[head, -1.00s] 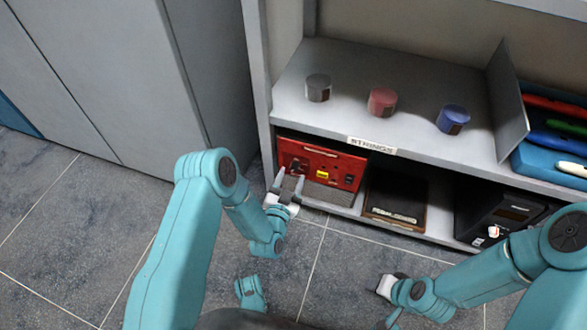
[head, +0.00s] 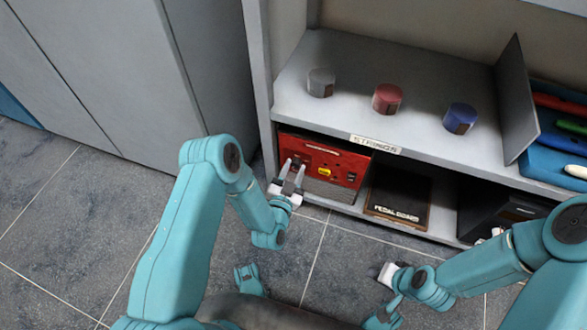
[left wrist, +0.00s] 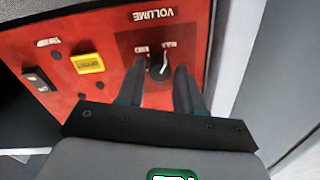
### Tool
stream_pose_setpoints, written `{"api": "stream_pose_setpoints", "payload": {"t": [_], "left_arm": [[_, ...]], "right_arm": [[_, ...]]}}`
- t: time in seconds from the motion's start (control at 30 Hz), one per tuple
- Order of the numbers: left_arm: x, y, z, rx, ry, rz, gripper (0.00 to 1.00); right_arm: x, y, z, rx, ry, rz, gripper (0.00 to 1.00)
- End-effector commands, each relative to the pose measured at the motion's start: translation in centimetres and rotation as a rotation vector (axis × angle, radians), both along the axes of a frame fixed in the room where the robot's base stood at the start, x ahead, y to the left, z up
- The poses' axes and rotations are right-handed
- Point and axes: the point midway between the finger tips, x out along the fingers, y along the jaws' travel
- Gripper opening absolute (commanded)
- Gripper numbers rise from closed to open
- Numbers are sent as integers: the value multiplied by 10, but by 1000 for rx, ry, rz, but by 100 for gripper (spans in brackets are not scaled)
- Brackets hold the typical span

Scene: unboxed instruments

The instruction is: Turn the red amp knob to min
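The red amp (head: 345,164) stands on the lower shelf, and its front also shows in the left wrist view (left wrist: 105,80). Its dark volume knob (left wrist: 158,65) has a white pointer line and sits below the upside-down VOLUME label, near two small labels. My left gripper (head: 293,166) reaches to the left part of the amp's front. In the left wrist view its dark fingers (left wrist: 159,72) are apart, one on each side of the knob, with gaps showing. My right gripper (head: 386,273) hangs over the floor, away from the amp; its finger opening is unclear.
A pedal board case (head: 400,195) and a black box (head: 490,212) stand right of the amp. The shelf above (head: 345,105) holds grey (head: 321,83), red (head: 387,98) and blue (head: 460,118) round containers. Grey cabinets (head: 120,70) stand at left.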

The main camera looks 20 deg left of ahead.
Motion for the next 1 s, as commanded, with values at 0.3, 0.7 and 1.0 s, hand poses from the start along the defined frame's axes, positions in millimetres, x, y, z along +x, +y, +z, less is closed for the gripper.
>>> {"api": "stream_pose_setpoints", "payload": {"t": [0.3, 0.7, 1.0], "left_arm": [[2, 0, 0, -6, 1, -1, 0], [3, 0, 1, -194, 8, 0, 0], [3, 0, 2, -473, 15, -1, 0]], "right_arm": [[0, 0, 0, 0, 0, 0, 43], [-3, 1, 4, 2, 8, 1, 43], [-6, 1, 9, 4, 21, 2, 43]]}}
